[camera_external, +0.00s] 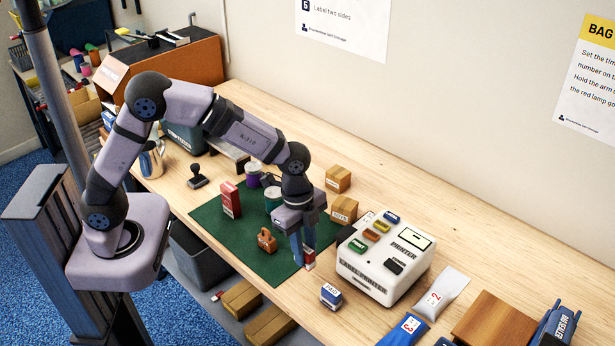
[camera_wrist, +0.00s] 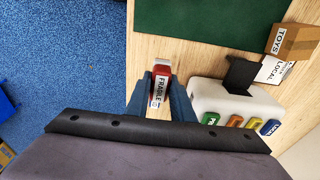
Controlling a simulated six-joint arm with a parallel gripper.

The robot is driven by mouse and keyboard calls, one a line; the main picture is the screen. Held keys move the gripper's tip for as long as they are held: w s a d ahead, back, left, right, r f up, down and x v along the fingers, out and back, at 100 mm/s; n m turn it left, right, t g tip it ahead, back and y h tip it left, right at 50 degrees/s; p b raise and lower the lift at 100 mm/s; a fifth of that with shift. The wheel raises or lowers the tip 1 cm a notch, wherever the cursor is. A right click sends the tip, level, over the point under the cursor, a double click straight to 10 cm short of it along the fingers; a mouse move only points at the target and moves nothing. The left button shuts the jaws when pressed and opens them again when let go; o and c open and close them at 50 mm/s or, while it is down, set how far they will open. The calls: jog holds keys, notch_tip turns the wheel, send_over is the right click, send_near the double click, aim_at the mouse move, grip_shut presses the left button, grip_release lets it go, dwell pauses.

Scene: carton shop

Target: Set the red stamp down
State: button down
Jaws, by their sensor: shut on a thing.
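The red stamp (camera_external: 309,262), a small red and white block, is between the fingertips of my gripper (camera_external: 303,258) in the external view. It also shows in the wrist view (camera_wrist: 161,72), with a white side lettered FRAGILE. My gripper (camera_wrist: 160,95) is shut on it, with a blue finger on either side. The fingers point down near the right edge of the green mat (camera_external: 207,221), left of the label printer (camera_external: 377,273). I cannot tell whether the stamp touches the table.
A blue and white stamp (camera_external: 331,295) stands on bare wood in front of the printer. Small cartons (camera_external: 343,208) sit behind my gripper. A red box (camera_external: 230,200) and an orange item (camera_external: 267,240) are on the mat. Pouches (camera_external: 440,292) lie at the right.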

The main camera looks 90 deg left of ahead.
jog(key=shift+r, duration=1)
jog(key=s+a+b, duration=0.1)
jog(key=a+b, duration=0.1)
jog(key=a, duration=1.8)
jog(key=shift+s+a+r+b, duration=0.25)
jog(key=shift+a+b, duration=0.05)
jog(key=shift+b, duration=0.1)
jog(key=shift+f+p, duration=1.5)
jog(key=shift+f, duration=3.5)
jog(key=shift+f, duration=0.15)
jog(key=c, duration=1.5)
grip_release()
jog(key=shift+c, duration=0.2)
